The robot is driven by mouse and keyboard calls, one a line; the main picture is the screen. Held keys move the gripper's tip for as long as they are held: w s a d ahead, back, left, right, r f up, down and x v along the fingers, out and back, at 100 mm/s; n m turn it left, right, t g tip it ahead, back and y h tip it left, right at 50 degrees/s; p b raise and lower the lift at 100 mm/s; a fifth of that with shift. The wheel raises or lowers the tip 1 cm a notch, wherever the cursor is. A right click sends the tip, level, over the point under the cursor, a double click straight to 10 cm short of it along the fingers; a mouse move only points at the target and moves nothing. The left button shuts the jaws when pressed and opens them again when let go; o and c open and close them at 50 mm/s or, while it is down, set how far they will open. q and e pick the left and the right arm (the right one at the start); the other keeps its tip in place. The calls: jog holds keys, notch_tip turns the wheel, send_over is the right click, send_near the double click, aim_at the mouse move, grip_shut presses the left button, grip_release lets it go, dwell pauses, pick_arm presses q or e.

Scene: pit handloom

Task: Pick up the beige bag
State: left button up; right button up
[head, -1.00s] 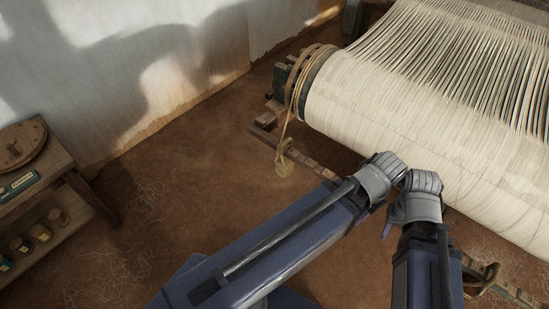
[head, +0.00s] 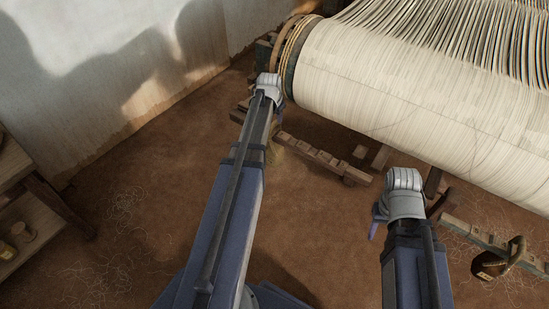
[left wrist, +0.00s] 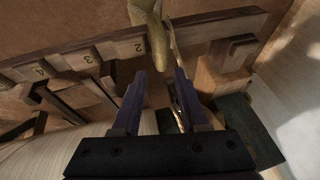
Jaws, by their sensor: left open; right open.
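The beige bag (left wrist: 148,32) is a small slim sack at the top centre of the left wrist view, beside a numbered wooden beam. A cord runs beside it. In the head view a bit of the bag (head: 274,153) shows, mostly hidden by my left arm. My left gripper (left wrist: 160,82) is open, its two purple fingers pointing toward the bag, with nothing between the tips. In the head view my left gripper (head: 279,104) is near the end of the loom's roller. My right gripper (head: 378,213) is low at centre right and holds nothing that I can see; its fingers are mostly hidden.
The large roller of pale warp threads (head: 400,85) fills the upper right. A notched wooden beam (head: 318,158) runs below it. A dark brown weight with a handle (head: 490,264) is at lower right. A wooden shelf (head: 40,215) stands at left. Open floor lies between.

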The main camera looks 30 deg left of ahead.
aim_at(274, 122)
pick_arm(q)
jog(key=shift+b+x, duration=1.2)
jog(key=shift+x, duration=0.1)
jog(key=shift+f, duration=0.1)
jog(key=b+x, duration=0.5)
jog(key=shift+s+a+f, duration=0.1)
jog(key=shift+s+a, duration=0.05)
grip_shut()
dwell(0.6)
